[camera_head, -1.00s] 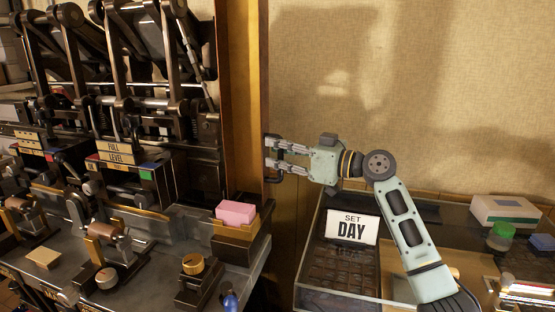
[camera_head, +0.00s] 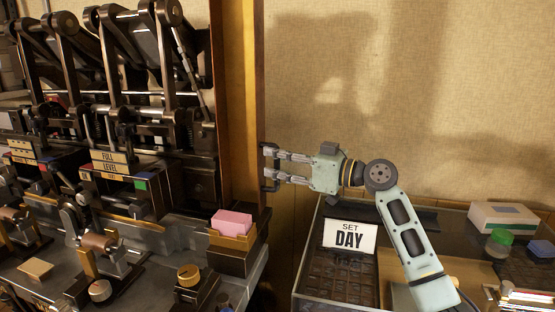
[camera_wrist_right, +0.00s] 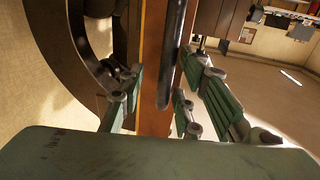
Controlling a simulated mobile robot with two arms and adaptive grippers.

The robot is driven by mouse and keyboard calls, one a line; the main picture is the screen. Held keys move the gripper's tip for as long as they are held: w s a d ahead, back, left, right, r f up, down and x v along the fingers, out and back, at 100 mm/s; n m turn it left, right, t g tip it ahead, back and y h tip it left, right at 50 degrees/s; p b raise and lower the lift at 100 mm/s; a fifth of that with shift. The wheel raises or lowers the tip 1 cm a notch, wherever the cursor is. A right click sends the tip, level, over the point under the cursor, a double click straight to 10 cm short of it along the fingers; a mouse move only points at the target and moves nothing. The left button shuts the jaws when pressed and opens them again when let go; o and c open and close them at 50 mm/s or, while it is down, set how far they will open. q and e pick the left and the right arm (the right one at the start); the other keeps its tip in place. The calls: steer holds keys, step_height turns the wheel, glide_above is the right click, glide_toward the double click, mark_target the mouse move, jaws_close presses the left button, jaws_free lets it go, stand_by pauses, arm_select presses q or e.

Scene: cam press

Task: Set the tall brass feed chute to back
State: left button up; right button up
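I cannot pick out a tall brass feed chute for certain. A tall brass-brown upright (camera_head: 240,100) stands at the right end of the dark press, with a dark upright handle (camera_head: 264,172) by its right edge. My right gripper (camera_head: 270,165) comes in from the right, its fingers spread apart at this handle. In the right wrist view a dark upright bar (camera_wrist_right: 171,60) runs between the spread green fingers, in front of a brown panel. I cannot tell whether the fingers touch it. My left gripper is not in view.
The dark press (camera_head: 115,110) with levers and a "FULL LEVEL" plate fills the left. A pink block (camera_head: 232,222) sits in a brass-fronted holder. A glass-sided case with a "SET DAY" card (camera_head: 349,236) lies below my right arm. The wall behind is bare.

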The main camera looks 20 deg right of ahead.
steer(key=v, duration=1.1)
steer(key=shift+s, duration=0.15)
steer(key=shift+d+r, duration=0.1)
